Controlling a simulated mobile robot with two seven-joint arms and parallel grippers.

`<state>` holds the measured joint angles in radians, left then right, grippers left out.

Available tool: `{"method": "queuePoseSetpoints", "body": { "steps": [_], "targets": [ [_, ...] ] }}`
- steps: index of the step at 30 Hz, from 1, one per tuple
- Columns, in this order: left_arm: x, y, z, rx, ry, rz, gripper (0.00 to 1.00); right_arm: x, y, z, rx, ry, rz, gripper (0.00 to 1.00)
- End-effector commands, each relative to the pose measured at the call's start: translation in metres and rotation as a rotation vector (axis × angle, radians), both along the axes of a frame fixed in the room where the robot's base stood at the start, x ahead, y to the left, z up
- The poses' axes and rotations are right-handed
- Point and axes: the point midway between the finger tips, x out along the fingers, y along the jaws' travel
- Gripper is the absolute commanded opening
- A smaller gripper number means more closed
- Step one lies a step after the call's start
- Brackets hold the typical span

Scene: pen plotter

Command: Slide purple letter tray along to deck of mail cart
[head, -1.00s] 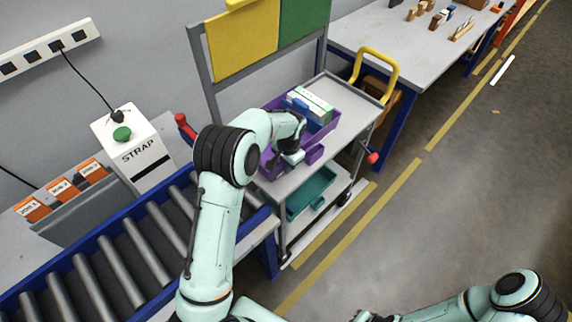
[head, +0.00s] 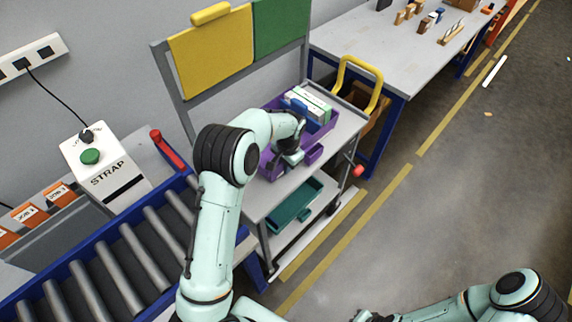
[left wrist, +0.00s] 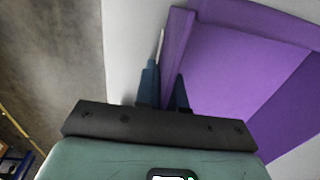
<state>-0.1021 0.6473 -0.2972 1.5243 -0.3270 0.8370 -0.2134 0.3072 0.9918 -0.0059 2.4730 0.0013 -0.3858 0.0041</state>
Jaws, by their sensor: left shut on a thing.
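The purple letter tray (head: 324,129) lies on the grey top deck (head: 287,186) of the mail cart, with white, green and blue items (head: 310,104) inside. Bare deck shows at its near side and right end. My left gripper (head: 293,159) is at the tray's near side, its forearm hiding part of the tray. In the left wrist view the gripper's dark fingers (left wrist: 166,92) are shut on the tray's purple side wall (left wrist: 176,45). My right arm shows at the lower right, but its gripper is out of view.
A roller conveyor (head: 125,265) with a blue frame ends left of the cart. A strap machine (head: 104,172) stands behind it.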

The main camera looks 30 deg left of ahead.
Motion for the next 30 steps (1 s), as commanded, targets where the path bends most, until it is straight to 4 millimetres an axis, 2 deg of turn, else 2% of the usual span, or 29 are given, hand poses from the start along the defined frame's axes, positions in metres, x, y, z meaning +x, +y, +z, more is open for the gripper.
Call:
{"method": "queuePoseSetpoints", "body": {
  "steps": [8, 9, 11, 19, 23, 26, 30],
  "targets": [
    [0.001, 0.000, 0.001, -0.001, -0.003, -0.001, 0.00, 0.000, 0.000, 0.000, 0.000, 0.000, 0.000, 0.00],
    [0.001, 0.000, 0.001, -0.001, -0.002, -0.001, 0.18, 0.000, 0.000, 0.000, 0.000, 0.000, 0.000, 0.00],
    [0.001, 0.000, 0.001, -0.001, -0.002, -0.001, 0.38, 0.000, 0.000, 0.000, 0.000, 0.000, 0.000, 0.00],
    [0.000, 0.000, 0.000, 0.000, -0.001, -0.001, 0.39, 0.000, 0.000, 0.000, 0.000, 0.000, 0.000, 0.00],
    [0.001, -0.001, 0.007, 0.000, -0.003, 0.000, 0.39, 0.000, 0.000, 0.000, 0.000, 0.000, 0.000, 0.00],
    [0.001, -0.002, 0.022, 0.000, -0.005, 0.000, 0.39, 0.000, 0.000, 0.000, 0.000, 0.000, 0.000, 0.00],
    [0.000, -0.005, 0.052, -0.001, -0.007, -0.002, 0.39, 0.001, 0.000, 0.001, 0.000, -0.001, 0.000, 0.00]
  ]
}}
